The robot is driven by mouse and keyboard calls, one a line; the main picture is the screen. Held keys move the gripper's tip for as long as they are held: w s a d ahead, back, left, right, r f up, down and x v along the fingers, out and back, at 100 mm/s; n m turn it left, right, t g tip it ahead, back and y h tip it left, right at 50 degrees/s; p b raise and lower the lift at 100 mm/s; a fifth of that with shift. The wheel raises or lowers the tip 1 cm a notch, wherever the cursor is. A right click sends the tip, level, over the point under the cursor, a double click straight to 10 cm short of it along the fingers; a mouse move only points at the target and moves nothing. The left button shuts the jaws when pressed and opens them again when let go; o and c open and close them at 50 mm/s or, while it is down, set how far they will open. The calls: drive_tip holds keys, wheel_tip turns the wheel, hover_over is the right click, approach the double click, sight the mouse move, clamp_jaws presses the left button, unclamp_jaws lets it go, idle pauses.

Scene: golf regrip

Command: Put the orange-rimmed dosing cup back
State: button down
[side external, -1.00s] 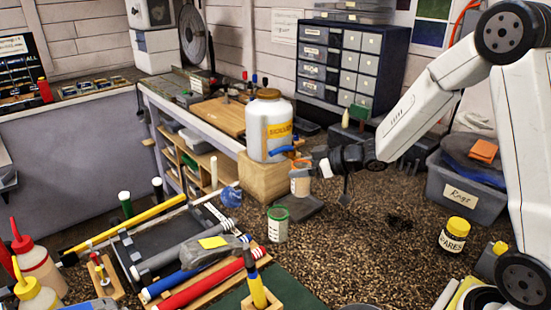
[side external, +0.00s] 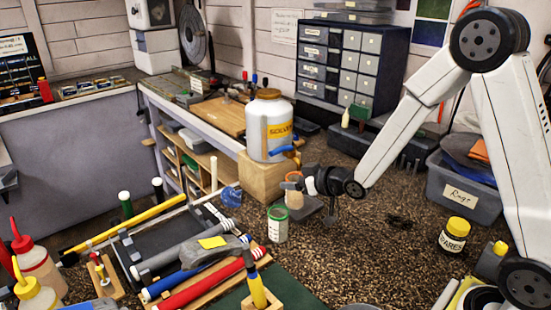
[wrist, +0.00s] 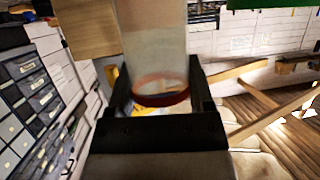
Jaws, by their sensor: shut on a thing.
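The orange-rimmed dosing cup (side external: 294,199) is a pale, cloudy cup held in my gripper (side external: 297,184). In the side view it is low in front of the wooden block, over or at the edge of a dark flat pad (side external: 313,207); I cannot tell whether it touches the pad. In the wrist view the cup (wrist: 152,55) stands between my two dark fingers (wrist: 158,88), its orange-red rim close to the palm. A green-rimmed cup (side external: 278,225) stands in front and to the left, apart from the held one.
A large white solvent jug (side external: 268,128) with a blue tap stands on a wooden block (side external: 258,180) just behind my gripper. The club tray (side external: 160,245) and a hammer lie to the left. A yellow-lidded jar (side external: 455,236) stands right. Brown bench surface between is mostly clear.

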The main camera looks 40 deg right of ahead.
drive_tip(key=shift+s+a+f+m+h, duration=0.25)
drive_tip(key=shift+f+m+h, duration=0.25)
drive_tip(key=shift+f, duration=0.15)
drive_tip(key=shift+s+a+f+m+h, duration=0.1)
drive_tip(key=shift+s+f+m+h, duration=0.15)
drive_tip(key=shift+f+m+h, duration=0.25)
drive_tip(key=shift+v, duration=2.25)
drive_tip(key=shift+r, duration=0.1)
drive_tip(key=w+a+r+m+h, duration=0.1)
drive_tip(key=w+r, duration=0.3)
drive_tip(key=r, duration=0.5)
drive_tip(key=w+a+r+m+h, duration=0.15)
drive_tip(key=w+r, duration=0.25)
drive_tip(key=r, duration=0.6)
drive_tip(key=w+a+f+h, duration=0.1)
drive_tip(key=w+a+f, duration=0.1)
drive_tip(key=f, duration=0.6)
drive_tip(key=w+a+f, duration=0.2)
drive_tip(key=w+f, duration=0.1)
drive_tip(key=f, duration=0.5)
drive_tip(key=shift+w+f+m+h, duration=0.15)
drive_tip(key=shift+f+m+h, duration=0.05)
drive_tip(key=shift+m+h, duration=0.2)
